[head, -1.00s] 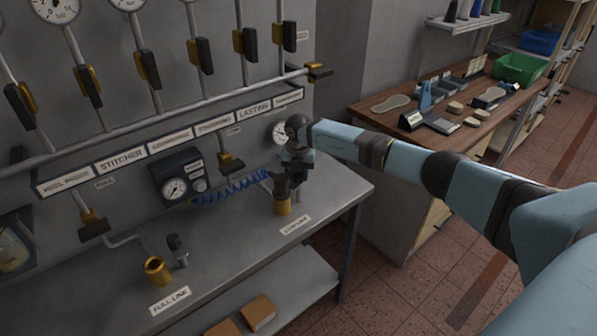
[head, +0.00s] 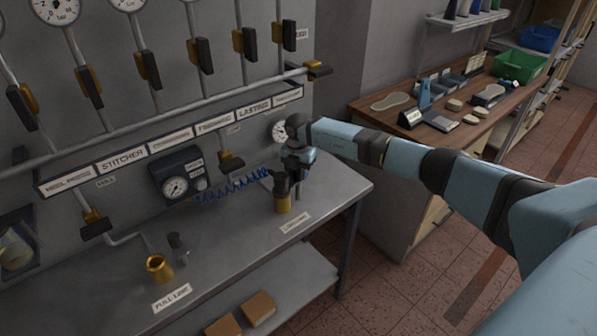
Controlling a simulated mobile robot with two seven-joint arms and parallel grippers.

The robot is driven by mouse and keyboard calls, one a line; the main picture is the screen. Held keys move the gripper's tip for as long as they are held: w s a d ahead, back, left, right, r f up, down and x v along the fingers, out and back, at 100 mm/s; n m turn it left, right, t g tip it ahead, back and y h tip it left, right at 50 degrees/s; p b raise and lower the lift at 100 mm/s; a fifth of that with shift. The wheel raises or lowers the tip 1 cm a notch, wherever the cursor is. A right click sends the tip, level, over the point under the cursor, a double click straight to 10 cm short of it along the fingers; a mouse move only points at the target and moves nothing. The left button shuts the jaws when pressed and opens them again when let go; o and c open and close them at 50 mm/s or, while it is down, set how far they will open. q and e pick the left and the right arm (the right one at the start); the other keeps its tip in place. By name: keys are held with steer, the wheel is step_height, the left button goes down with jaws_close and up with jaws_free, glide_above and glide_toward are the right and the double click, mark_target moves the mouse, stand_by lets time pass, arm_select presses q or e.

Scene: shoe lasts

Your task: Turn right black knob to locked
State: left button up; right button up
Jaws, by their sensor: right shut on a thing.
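My right gripper (head: 293,181) points down over the right end of the grey bench (head: 225,225). It is shut around the right black knob, which stands beside the right brass fitting (head: 283,204) and is mostly hidden by the fingers. The knob's locked mark cannot be made out. My left gripper is not in view.
A gauge box (head: 175,186) and a blue coiled hose (head: 235,186) are on the wall just left of my right gripper. Valves with black handles line the pipes above. A wooden table (head: 470,110) with lasts and a green crate (head: 519,68) stands to the right.

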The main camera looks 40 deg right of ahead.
mark_target(298, 170)
steer(key=o, duration=0.6)
steer(key=shift+o, duration=0.2)
step_height(298, 170, up, 14)
steer(key=b, duration=0.2)
